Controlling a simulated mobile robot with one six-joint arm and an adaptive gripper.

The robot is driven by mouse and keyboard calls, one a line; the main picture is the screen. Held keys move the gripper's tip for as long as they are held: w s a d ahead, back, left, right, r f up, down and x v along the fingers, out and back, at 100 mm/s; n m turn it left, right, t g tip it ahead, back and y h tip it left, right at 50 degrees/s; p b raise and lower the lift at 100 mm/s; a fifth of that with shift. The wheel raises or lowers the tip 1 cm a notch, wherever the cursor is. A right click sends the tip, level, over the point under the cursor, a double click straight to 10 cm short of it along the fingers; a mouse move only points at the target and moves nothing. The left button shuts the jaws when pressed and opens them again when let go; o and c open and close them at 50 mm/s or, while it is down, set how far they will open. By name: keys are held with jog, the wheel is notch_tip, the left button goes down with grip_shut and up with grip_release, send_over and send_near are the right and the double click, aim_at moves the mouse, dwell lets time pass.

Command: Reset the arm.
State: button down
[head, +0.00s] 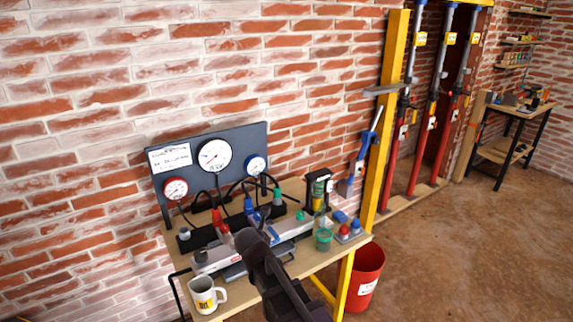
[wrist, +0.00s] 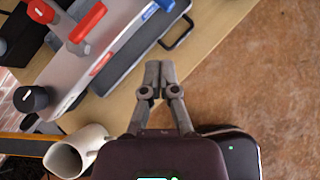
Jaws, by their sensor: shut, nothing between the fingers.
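My arm reaches up from the bottom of the head view over the wooden bench, and its end hides part of the bench top. In the wrist view my gripper (wrist: 152,78) has its two grey fingers together with nothing between them. The fingers are over the bench edge, beside a grey tray with a black handle (wrist: 178,32). I cannot tell their height above the bench.
The brown floor (head: 450,250) beyond is clear.

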jog(key=s+d+f+m+g, duration=0.1)
jog(key=s+d+m+g, duration=0.2)
jog(key=d+m, duration=0.6)
jog(key=s+d+f+m+g, duration=0.2)
jog(key=s+d+m, duration=0.4)
jog(key=d+m, duration=0.3)
jog(key=s+d+f+m+g+y+p, duration=0.1)
jog(key=s+d+m+g, duration=0.3)
jog(key=d+m, duration=0.5)
jog(key=m, duration=0.7)
jog(key=shift+s+d+f, duration=0.2)
jog(key=shift+s+d, duration=0.05)
jog(key=shift+s, duration=0.15)
